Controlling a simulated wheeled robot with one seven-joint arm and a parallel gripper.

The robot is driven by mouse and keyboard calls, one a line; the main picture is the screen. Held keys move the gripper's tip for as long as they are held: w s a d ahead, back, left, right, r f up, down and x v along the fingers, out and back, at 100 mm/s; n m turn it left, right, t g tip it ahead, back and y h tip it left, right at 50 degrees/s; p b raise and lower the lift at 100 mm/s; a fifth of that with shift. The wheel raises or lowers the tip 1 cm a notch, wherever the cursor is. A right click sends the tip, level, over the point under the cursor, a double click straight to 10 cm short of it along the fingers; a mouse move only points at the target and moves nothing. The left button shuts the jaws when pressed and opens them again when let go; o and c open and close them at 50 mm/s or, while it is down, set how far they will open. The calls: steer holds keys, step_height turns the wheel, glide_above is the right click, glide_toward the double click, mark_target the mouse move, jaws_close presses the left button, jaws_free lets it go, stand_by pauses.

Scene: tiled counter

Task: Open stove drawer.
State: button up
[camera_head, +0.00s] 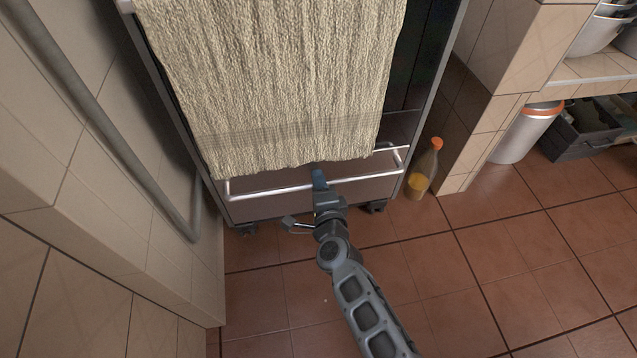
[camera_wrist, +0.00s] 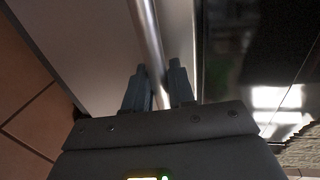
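The stove drawer (camera_head: 275,207) is the low panel at the bottom of the dark stove, and it looks closed. Its silver bar handle (camera_head: 262,190) runs across the front; the bar also shows in the wrist view (camera_wrist: 147,30). My gripper (camera_head: 319,178) is at the middle of the bar. In the wrist view my gripper (camera_wrist: 159,75) has one finger on each side of the bar, with little gap, and looks shut on it. The fingers hide part of the bar.
A beige towel (camera_head: 275,80) hangs over the stove front just above the handle. A bottle (camera_head: 424,172) stands on the floor right of the stove. A tiled wall and grey pipe (camera_head: 115,130) are at left. The tiled floor (camera_head: 480,270) in front is clear.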

jaws_close()
steer(key=shift+s, duration=0.1)
steer(key=f+p+v, duration=0.2)
steer(key=v, duration=1.1)
steer(key=s+f+p+v, duration=0.1)
steer(key=f+p+v, duration=0.1)
steer(key=v, duration=1.1)
steer(key=shift+s+d+f+p, duration=0.2)
steer(key=shift+f+p, duration=0.15)
steer(key=shift+f, duration=0.15)
steer(key=o, duration=0.5)
jaws_free()
steer(key=shift+p+v, duration=0.75)
steer(key=shift+v, duration=3.1)
